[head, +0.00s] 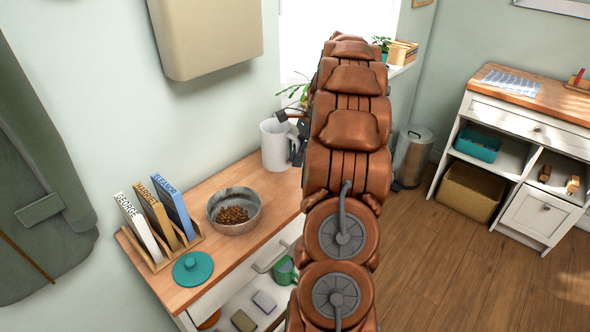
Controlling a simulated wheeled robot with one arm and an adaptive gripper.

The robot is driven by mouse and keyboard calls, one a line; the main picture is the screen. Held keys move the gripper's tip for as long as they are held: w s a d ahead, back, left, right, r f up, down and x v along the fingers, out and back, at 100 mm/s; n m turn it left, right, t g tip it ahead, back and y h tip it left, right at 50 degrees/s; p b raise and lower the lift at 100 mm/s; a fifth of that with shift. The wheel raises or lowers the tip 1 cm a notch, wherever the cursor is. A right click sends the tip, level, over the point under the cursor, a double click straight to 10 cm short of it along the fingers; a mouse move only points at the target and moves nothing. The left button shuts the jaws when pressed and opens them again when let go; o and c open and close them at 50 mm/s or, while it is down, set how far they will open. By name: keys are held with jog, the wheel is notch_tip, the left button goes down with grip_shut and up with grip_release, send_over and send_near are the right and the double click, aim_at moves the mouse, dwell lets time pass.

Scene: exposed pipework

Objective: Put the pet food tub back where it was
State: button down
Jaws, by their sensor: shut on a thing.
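The pet food tub looks to be the white open-topped cylinder (275,146) near the back wall, over or on the far part of the wooden counter. I cannot tell whether its base touches the counter. My gripper (296,138), dark and mostly hidden behind my brown arm, is at the tub's right side and shut on it. A round teal lid (193,268) lies flat on the counter's near left end, apart from the tub. A grey bowl (234,222) with brown kibble stands between them.
A wooden rack (160,264) holds upright name boards at the counter's left end. A green mug (285,270) and small items sit on the shelf below. A plant is behind my gripper. A bin (412,155) and white cabinet (510,150) stand right; floor between is clear.

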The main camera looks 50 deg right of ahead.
jog(key=shift+s+f+p, duration=0.1)
jog(key=shift+f+p, duration=0.4)
jog(key=shift+f, duration=2.1)
jog(key=shift+f, duration=0.1)
jog(key=c, duration=1.2)
grip_release()
jog(key=b+v, duration=0.2)
jog(key=v, duration=1)
jog(key=shift+b, duration=0.35)
